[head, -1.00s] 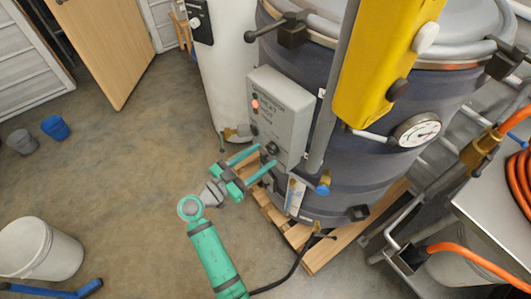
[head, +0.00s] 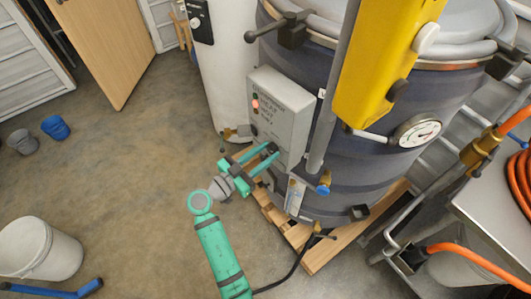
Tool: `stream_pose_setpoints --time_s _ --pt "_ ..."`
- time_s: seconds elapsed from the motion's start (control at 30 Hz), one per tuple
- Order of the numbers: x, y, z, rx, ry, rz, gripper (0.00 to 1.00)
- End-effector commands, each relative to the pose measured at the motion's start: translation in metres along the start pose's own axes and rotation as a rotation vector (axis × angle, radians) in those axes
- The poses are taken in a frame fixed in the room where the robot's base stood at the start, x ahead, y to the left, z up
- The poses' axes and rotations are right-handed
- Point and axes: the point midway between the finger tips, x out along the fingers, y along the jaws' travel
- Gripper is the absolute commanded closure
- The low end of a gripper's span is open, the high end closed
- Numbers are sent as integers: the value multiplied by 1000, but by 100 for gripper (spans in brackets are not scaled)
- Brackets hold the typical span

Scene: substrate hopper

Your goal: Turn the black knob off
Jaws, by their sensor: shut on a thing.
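A grey control box (head: 281,105) is mounted on the side of the large dark tank (head: 360,180). It has lettering and a lit red lamp (head: 255,104) on its front. My gripper (head: 271,149) is at the lower front of this box, its green fingers close together on the black knob there. The fingers mostly hide the knob, so I cannot tell which way it points.
A yellow unit (head: 385,62) with a white knob and another black knob stands above right. A dial gauge (head: 417,131) and a blue-handled valve (head: 323,183) are on the tank side. A white cylinder (head: 228,75) stands behind.

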Motion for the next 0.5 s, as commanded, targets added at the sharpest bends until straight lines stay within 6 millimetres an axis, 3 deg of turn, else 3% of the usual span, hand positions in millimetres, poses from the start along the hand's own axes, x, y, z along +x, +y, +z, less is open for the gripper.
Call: stream_pose_setpoints --time_s 0.27,0.5 --pt "0 0 0 -103 0 -1 90" --pt "-1 0 0 -298 0 -1 90"
